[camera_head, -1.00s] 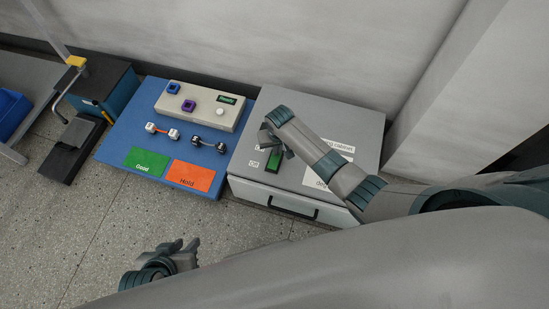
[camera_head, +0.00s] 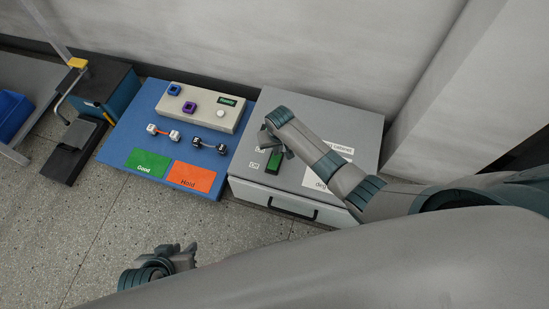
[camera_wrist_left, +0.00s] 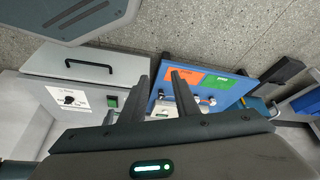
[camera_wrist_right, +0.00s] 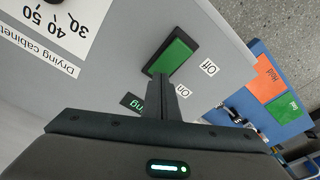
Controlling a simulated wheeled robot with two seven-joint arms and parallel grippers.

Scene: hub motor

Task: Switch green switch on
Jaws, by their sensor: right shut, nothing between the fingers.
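In the head view the switch (camera_head: 274,161) shows beside my right gripper (camera_head: 270,139). My right gripper (camera_wrist_right: 157,80) is shut and empty, its fingertips at the "On" end of the switch; I cannot tell whether they touch it. My left gripper (camera_wrist_left: 160,85) is open and empty, away from the cabinet over the floor. The switch (camera_wrist_left: 112,102) also shows small in the left wrist view.
The grey cabinet (camera_head: 345,118) has a front handle (camera_head: 293,209) and a dial panel (camera_wrist_right: 60,25). Left of it, a blue board (camera_head: 145,103) carries a beige box (camera_head: 200,106), two dumbbell-shaped parts, and green and orange zones. The floor in front is clear.

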